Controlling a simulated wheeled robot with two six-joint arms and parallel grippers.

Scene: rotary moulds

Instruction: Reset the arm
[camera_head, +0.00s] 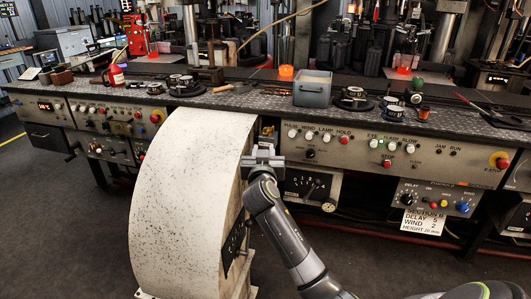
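My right arm comes in from the lower right. Its gripper (263,150) is at the middle of the view, in front of the bench's control panel and beside the right edge of a large curved pale machine cover (180,195). The gripper is seen from behind; its fingertips are small and partly hidden, so its opening is unclear. I cannot tell whether it touches the panel or cover. My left gripper is not in view.
A long metal bench (235,97) with button panels (385,145) crosses the view. On it stand a grey bin (312,88), round mould parts (354,95) and small tools. A labelled card (424,221) hangs at right. Dark floor (60,220) is open at left.

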